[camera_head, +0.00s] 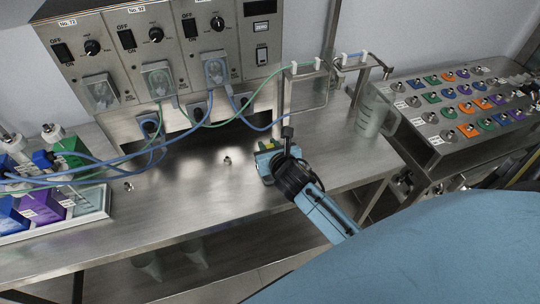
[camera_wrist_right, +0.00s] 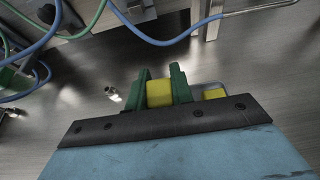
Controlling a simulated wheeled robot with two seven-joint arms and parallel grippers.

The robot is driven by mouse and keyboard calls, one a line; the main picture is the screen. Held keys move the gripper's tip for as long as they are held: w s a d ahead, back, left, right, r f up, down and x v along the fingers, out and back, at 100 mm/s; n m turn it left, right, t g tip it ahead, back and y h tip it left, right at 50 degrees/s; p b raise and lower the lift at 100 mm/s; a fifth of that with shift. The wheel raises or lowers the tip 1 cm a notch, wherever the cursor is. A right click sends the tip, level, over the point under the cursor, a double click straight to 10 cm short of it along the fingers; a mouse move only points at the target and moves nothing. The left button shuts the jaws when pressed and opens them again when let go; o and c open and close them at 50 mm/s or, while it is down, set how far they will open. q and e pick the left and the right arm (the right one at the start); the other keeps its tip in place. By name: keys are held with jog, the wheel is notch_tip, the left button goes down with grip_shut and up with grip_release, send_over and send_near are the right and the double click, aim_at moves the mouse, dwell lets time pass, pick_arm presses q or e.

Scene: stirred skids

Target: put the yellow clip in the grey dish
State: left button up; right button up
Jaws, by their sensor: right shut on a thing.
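My right gripper (camera_head: 266,154) is low over the middle of the steel bench, near its right part. In the right wrist view its green fingers (camera_wrist_right: 160,92) are shut on a yellow block, which I take as the yellow clip (camera_wrist_right: 159,94). A second yellow piece (camera_wrist_right: 215,94) shows just right of the fingers, with a thin greyish rim by it; its lower part is hidden by my gripper body. I cannot make out the grey dish for sure in either view. My left gripper is not in view.
A small metal fitting (camera_head: 227,160) stands on the bench (camera_head: 200,205) left of my gripper. Pump panels with blue and green tubes (camera_head: 215,125) stand behind. A clear jug (camera_head: 371,110) is at the right. A tray with coloured bottles (camera_head: 95,205) is at the left.

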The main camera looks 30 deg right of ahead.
jog(key=shift+f+b, duration=0.45)
jog(key=shift+f, duration=1.4)
jog(key=shift+f, duration=0.2)
jog(key=o, duration=1)
jog(key=shift+c, duration=0.2)
jog(key=shift+r, duration=0.1)
jog(key=shift+s+r, duration=0.15)
jog(key=p+v, duration=0.1)
jog(key=v, duration=1)
jog(key=shift+s+a, duration=0.15)
jog(key=shift+s, duration=0.2)
jog(key=shift+r, duration=0.1)
